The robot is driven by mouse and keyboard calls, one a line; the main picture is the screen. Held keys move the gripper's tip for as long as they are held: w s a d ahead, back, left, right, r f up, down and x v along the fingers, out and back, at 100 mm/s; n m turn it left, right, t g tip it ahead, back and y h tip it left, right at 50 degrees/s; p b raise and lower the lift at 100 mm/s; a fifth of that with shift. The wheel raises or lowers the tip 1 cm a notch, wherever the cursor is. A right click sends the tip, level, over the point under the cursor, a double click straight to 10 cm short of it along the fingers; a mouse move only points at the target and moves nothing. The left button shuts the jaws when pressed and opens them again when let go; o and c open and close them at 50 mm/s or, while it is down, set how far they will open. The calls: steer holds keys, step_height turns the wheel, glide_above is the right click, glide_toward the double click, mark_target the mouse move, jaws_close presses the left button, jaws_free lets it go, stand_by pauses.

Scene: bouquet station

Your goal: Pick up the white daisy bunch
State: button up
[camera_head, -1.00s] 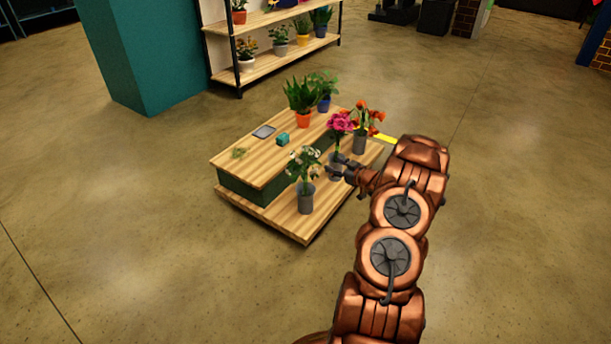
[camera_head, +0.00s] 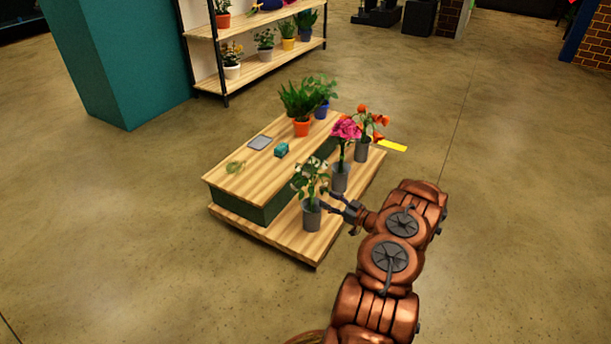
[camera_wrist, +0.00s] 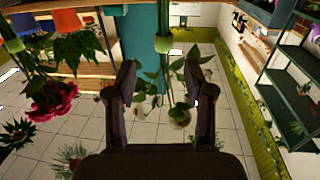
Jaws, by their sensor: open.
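The white daisy bunch (camera_head: 312,174), white blooms with green leaves, stands upright in a grey vase (camera_head: 311,217) at the near end of the low shelf. My gripper (camera_head: 329,201) is open just right of the bunch, near the vase's rim. In the wrist view, which looks upside down, the bunch's stems and leaves (camera_wrist: 165,72) show between the two spread fingers of my gripper (camera_wrist: 160,85). I cannot tell whether either finger touches them.
A pink flower bunch (camera_head: 346,130) in a grey vase stands close behind my gripper, with orange-red flowers (camera_head: 364,122) beyond. The wooden display stand (camera_head: 238,184) holds potted plants, a grey tray (camera_head: 260,143) and a small teal item (camera_head: 281,150). Open floor lies to the right.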

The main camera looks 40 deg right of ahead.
mark_target(312, 190)
steer(key=w+b, duration=0.1)
steer(key=w, duration=0.1)
steer(key=w+a+b, duration=0.1)
steer(key=w, duration=0.1)
steer(key=w+b, duration=0.1)
steer(key=w, duration=0.1)
steer(key=shift+w+a+r, duration=0.2)
steer(key=shift+a+r, duration=0.15)
steer(key=shift+r, duration=0.05)
steer(key=shift+w+a+r+b, duration=0.15)
steer(key=shift+w+b, duration=0.2)
steer(key=shift+w, duration=0.2)
jaws_close()
